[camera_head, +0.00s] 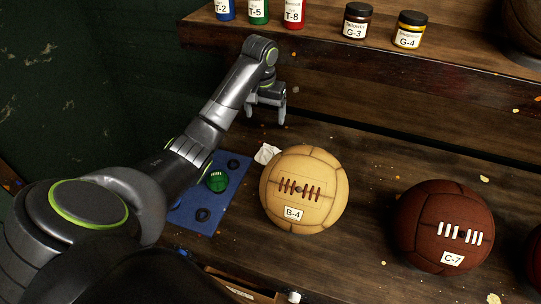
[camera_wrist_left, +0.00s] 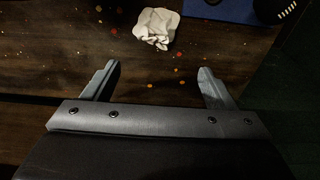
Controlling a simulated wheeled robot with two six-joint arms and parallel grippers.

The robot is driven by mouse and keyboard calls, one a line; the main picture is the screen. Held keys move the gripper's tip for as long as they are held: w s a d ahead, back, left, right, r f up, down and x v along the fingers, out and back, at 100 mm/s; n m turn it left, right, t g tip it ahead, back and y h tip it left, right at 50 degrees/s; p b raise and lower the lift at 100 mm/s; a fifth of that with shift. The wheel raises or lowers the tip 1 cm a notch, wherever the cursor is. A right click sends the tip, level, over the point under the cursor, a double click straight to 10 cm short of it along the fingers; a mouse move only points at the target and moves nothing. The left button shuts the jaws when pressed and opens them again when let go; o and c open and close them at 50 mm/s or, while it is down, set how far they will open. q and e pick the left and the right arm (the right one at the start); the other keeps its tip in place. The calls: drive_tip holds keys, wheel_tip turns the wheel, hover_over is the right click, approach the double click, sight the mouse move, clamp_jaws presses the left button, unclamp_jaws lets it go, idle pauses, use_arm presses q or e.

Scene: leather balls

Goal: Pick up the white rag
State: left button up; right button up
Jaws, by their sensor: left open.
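The white rag (camera_head: 266,153) lies crumpled on the dark wooden surface, between the blue mat and the tan ball; part of it may be hidden behind the ball. In the left wrist view the whole rag (camera_wrist_left: 157,26) shows near the top, ahead of the fingers. My left gripper (camera_head: 268,117) is open and empty, above the wood and behind the rag in the head view. Its two spread fingers also show in the left wrist view (camera_wrist_left: 158,80), with bare wood between them and the rag. My right gripper is not in view.
The tan ball (camera_head: 304,190) labelled B-4 stands close to the rag. A brown ball (camera_head: 445,228) is farther right. The blue mat (camera_head: 231,190) holds a small green ball (camera_head: 217,181) and dark rings. A raised shelf (camera_head: 330,62) with paint jars runs behind my left gripper.

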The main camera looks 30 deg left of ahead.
sight(269, 146)
use_arm(q)
drive_tip(key=f+b, duration=0.3)
drive_tip(key=f, duration=0.1)
drive_tip(key=w+f+b, duration=0.1)
drive_tip(key=f+b, duration=0.1)
drive_tip(key=shift+a+b, duration=0.1)
drive_tip(key=shift+b, duration=0.2)
drive_tip(key=f, duration=0.3)
drive_tip(key=shift+w+f, duration=0.2)
drive_tip(key=shift+f, duration=0.05)
drive_tip(key=shift+f+p, duration=0.3)
drive_tip(key=shift+f, duration=0.2)
drive_tip(key=f, duration=0.3)
drive_tip(key=f+p, duration=0.1)
drive_tip(key=shift+w+d+f, duration=0.15)
drive_tip(key=shift+d+f, duration=0.1)
drive_tip(key=shift+w+f, duration=0.1)
drive_tip(key=shift+f, duration=0.15)
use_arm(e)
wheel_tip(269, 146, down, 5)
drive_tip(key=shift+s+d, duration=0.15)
use_arm(q)
drive_tip(key=shift+c, duration=0.5)
drive_tip(key=c, duration=1)
